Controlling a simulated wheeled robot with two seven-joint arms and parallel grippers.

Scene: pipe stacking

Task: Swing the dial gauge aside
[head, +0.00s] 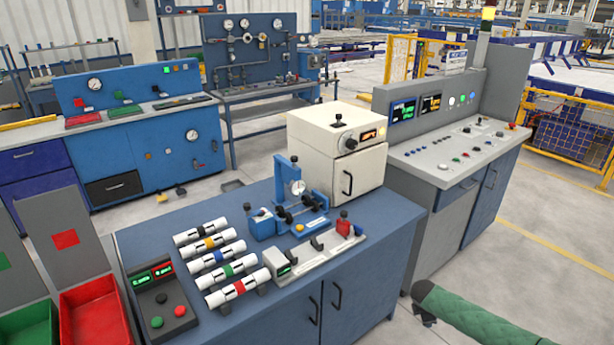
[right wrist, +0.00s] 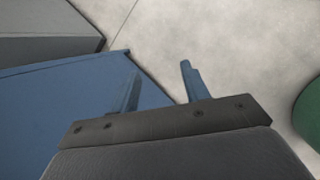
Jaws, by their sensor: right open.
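The dial gauge (head: 298,187) has a small round white face and sits on a blue upright stand (head: 281,173) at the back of the blue workbench, in front of the cream cabinet. A blue fixture with dark rollers (head: 287,214) stands at its foot. My right gripper (right wrist: 158,72) shows in the right wrist view, with two blue fingers apart and nothing between them. It is over the bench edge and the floor, away from the gauge, which that view does not show. My left gripper is in neither view.
Several white pipes with coloured bands (head: 223,262) lie left of the fixture. A grey measuring rig (head: 316,256) lies in front. The cream cabinet (head: 338,150) stands behind, and a grey control console (head: 456,155) stands right. The bench's right front is clear.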

